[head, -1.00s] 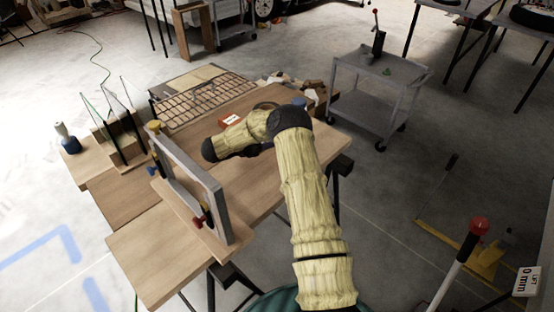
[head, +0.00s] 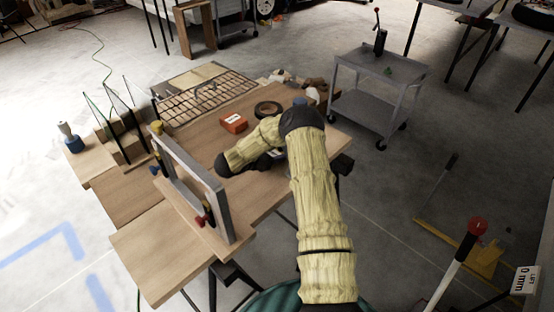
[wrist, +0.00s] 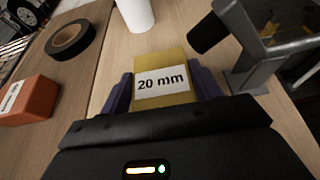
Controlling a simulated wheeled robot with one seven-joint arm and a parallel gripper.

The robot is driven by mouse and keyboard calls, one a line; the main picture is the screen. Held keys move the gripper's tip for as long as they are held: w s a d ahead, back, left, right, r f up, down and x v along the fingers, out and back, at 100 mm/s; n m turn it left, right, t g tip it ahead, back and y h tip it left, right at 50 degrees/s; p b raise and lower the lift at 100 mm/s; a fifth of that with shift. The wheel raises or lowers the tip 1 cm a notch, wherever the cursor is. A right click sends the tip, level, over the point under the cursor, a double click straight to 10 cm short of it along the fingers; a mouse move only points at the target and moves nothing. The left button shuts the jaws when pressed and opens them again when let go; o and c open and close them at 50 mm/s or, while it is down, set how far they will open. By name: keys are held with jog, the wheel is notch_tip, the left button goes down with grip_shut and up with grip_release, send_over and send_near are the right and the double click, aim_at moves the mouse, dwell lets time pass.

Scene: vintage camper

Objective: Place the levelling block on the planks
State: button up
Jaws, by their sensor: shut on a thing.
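A yellow levelling block (wrist: 162,72) with a white "20 mm" label shows in the wrist view between the two purple fingers of my gripper (wrist: 163,88). The gripper is shut on it. The planks (head: 215,170) form the light wooden top of the workbench in the head view, and their grain and a seam (wrist: 103,60) show below the block in the wrist view. I cannot tell whether the block touches the wood. In the head view my arm hides the block and the fingertips.
A grey metal frame (head: 190,180) with clamps stands on the bench's left. An orange box (head: 234,122) and a black tape roll (head: 268,108) lie behind my forearm. A white cup (wrist: 137,12) stands beyond the block. A grey cart (head: 372,90) stands to the right.

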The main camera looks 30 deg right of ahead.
jog(key=s, duration=0.1)
jog(key=s+d, duration=0.1)
jog(key=s+p, duration=0.1)
jog(key=shift+s+d+f, duration=0.1)
jog(key=shift+d+f, duration=0.1)
jog(key=shift+f, duration=0.35)
jog(key=shift+a+f, duration=0.1)
jog(key=shift+f, duration=0.1)
jog(key=o, duration=1.2)
jog(key=shift+c, duration=0.2)
jog(key=shift+r, duration=0.1)
jog(key=shift+r, duration=0.15)
jog(key=b+v, duration=0.2)
jog(key=v, duration=1)
